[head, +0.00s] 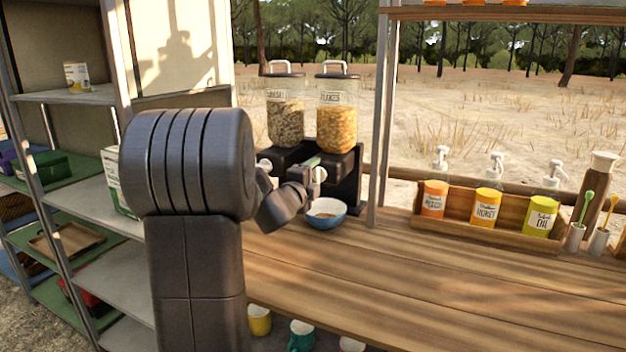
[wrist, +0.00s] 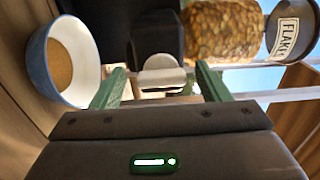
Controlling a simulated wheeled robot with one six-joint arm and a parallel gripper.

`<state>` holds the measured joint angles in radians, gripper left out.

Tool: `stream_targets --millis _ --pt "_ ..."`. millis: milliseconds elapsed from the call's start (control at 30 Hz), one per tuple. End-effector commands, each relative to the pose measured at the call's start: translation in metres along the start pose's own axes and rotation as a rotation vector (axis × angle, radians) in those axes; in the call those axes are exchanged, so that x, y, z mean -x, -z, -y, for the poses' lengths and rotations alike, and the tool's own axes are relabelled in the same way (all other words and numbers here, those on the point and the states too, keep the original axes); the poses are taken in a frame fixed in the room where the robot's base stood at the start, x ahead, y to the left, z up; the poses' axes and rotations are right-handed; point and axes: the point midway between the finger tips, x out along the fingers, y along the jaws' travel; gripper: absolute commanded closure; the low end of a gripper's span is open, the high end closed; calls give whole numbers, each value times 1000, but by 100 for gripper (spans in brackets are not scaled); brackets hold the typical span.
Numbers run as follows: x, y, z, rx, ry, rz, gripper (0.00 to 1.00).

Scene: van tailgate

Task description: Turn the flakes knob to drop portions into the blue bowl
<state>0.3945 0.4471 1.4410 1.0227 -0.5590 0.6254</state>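The flakes dispenser (head: 336,122) is a clear canister of golden flakes on a black stand. It also fills the upper right of the wrist view (wrist: 222,28). Its white knob (head: 319,174) shows in the wrist view (wrist: 161,74) between the green fingers of my gripper (wrist: 163,84). In the head view my gripper (head: 308,166) is at the front of the stand. The fingers are apart, with a gap visible on each side of the knob. The blue bowl (head: 326,221) stands below on the counter, with something tan inside; it also shows in the wrist view (wrist: 88,52).
A second dispenser (head: 285,115) with darker cereal stands left of the flakes, with its own white knob (head: 264,166). A wooden box (head: 470,232) of labelled pump jars is at the right. A metal post (head: 383,130) stands close beside the stand. The front counter (head: 420,285) is clear.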

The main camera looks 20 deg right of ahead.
Motion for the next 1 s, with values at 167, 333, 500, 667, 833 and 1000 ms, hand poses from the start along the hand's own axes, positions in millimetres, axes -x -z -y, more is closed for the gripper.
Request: stream_targets --millis 167,333,500,667,833,1000 --pt "0 0 1 0 1 0 31" --pt "7 0 1 0 2 0 31" --pt "35 -1 2 0 3 3 31" --pt "72 -1 2 -1 3 3 31" --pt "107 -1 1 0 1 4 31" --pt "130 -1 1 0 2 2 31"
